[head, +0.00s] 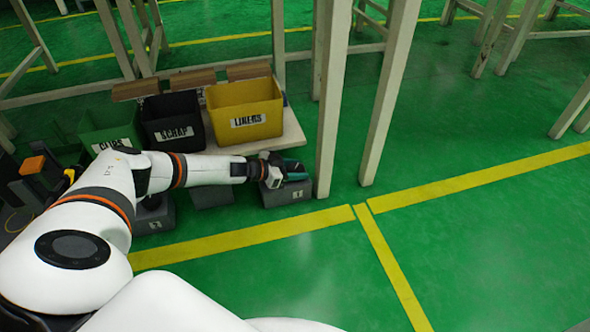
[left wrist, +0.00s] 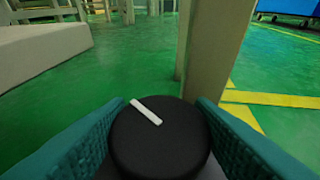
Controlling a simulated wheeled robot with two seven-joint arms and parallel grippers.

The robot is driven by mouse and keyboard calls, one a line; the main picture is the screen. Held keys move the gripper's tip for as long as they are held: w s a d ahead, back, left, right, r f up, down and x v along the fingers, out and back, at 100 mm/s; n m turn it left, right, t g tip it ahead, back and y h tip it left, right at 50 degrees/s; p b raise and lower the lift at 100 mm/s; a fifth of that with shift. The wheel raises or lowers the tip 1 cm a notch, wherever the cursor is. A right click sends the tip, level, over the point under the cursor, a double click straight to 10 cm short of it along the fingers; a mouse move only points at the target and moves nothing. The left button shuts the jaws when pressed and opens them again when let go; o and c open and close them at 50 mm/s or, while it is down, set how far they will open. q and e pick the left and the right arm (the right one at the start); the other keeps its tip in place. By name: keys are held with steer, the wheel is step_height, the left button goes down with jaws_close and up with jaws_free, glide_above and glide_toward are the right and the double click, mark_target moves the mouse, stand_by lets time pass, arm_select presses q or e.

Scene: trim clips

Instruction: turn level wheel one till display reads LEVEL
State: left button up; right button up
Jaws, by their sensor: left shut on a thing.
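Level wheel one is a round black knob (left wrist: 158,150) with a white bar mark on top, slanting from upper left to lower right in the left wrist view. The teal fingers of my left gripper (head: 292,170) press on its two sides. In the head view the gripper hides the wheel, just above a grey box labelled 1 (head: 287,194) on the floor. No display reading can be made out in either view. My right gripper is not in view.
A second grey box, labelled 2 (head: 155,222), stands to the left. Bins marked SCRAP (head: 172,120) and LINERS (head: 245,108) sit on a low shelf behind my arm. A pale table leg (head: 332,110) rises close right of box 1. Open green floor lies beyond.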

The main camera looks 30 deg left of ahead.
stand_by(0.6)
arm_select(q)
steer(key=o, duration=1)
steer(key=p+v, duration=0.8)
steer(key=v, duration=0.2)
steer(key=shift+s+a+r, duration=0.2)
steer(key=shift+a+r, duration=0.1)
steer(key=shift+s+a+r+p, duration=0.1)
steer(key=shift+s+a+p, duration=0.25)
steer(key=shift+s, duration=0.15)
